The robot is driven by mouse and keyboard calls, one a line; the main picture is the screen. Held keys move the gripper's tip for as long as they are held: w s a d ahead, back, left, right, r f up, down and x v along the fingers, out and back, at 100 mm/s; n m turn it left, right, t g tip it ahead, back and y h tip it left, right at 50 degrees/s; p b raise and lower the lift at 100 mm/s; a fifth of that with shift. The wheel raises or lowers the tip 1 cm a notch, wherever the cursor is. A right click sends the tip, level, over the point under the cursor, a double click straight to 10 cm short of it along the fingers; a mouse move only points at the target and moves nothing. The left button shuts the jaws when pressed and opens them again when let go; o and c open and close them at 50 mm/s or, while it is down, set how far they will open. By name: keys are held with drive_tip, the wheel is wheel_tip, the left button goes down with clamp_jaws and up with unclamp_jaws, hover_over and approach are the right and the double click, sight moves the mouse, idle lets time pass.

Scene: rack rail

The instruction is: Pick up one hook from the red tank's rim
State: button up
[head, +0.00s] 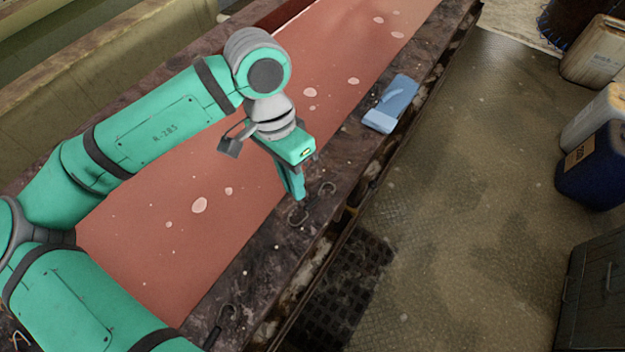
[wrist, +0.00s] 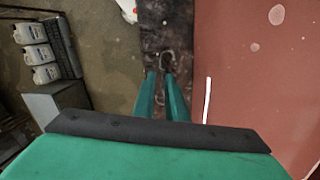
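The red tank's dark, stained rim (head: 262,262) runs diagonally through the head view beside the reddish liquid. A dark metal hook (head: 328,189) with curved ends lies on the rim just beside my gripper (head: 298,198). In the wrist view the hook (wrist: 168,60) shows just beyond my fingertips (wrist: 161,74), on the rim. Another dark hook (head: 221,324) lies on the rim nearer the bottom of the head view.
A light blue object (head: 392,104) sits on the rim farther up. Beyond the rim is an open floor (head: 460,180) with a dark grate (head: 350,290). Jugs (head: 597,165) and a grey cabinet (head: 592,285) stand at the right edge. The reddish liquid (head: 200,240) lies under my arm.

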approach(304, 219)
drive_tip(key=shift+w+f, duration=0.1)
drive_tip(key=shift+f, duration=0.45)
drive_tip(key=f, duration=0.3)
drive_tip(key=s+f, duration=0.1)
drive_tip(key=f, duration=0.1)
drive_tip(key=shift+d, duration=0.35)
drive_tip(key=shift+d+f, duration=0.1)
drive_tip(key=shift+f, duration=0.4)
drive_tip(key=shift+s, duration=0.1)
drive_tip(key=shift+c, duration=1.2)
clamp_jaws()
drive_tip(key=shift+r, duration=0.1)
